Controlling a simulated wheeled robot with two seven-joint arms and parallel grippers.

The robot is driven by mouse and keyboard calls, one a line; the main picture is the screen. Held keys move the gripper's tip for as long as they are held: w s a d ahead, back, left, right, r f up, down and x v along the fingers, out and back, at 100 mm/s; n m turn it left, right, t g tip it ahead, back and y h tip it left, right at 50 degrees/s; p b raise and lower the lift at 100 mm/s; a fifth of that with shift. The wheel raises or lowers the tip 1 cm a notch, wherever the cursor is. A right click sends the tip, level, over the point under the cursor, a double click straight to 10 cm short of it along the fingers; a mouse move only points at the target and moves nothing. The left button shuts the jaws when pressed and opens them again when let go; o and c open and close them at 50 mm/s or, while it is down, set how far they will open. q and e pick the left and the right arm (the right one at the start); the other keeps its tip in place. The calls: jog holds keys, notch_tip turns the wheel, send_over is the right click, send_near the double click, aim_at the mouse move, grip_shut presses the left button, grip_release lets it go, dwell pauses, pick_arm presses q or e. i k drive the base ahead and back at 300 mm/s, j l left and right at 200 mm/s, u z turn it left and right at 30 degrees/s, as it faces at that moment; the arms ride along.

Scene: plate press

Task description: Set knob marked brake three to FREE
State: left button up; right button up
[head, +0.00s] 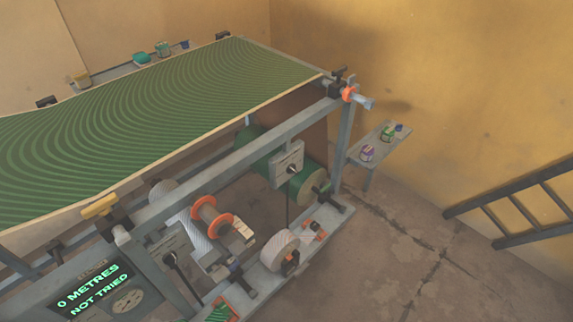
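A grey plate (288,160) with a small dark knob on it hangs from the machine's side rail, in front of a green roll (305,188). A second grey plate (166,243) with a dark lever sits on the frame at lower left. Their lettering is too small to read, so I cannot tell which is brake three or how it is set. A display (92,288) at bottom left reads "0 METRES NOT TRIED", with a pale round dial (128,300) beside it. Neither of my grippers is in view.
A long table with green striped cloth (180,85) fills the upper left. Orange-flanged spool (211,218) and white roll (279,250) sit low in the frame. A small shelf (362,153) holds cans. A dark ladder (520,205) leans at right. The floor right of the machine is clear.

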aim_at(291, 168)
jog(key=i+l+u, duration=0.1)
jog(key=l, duration=0.3)
jog(key=i+l+u, duration=0.15)
jog(key=l, duration=0.2)
jog(key=i+l+u, duration=0.1)
jog(key=l, duration=0.35)
jog(key=i+l+u, duration=0.1)
jog(key=l, duration=0.3)
jog(key=i, duration=0.05)
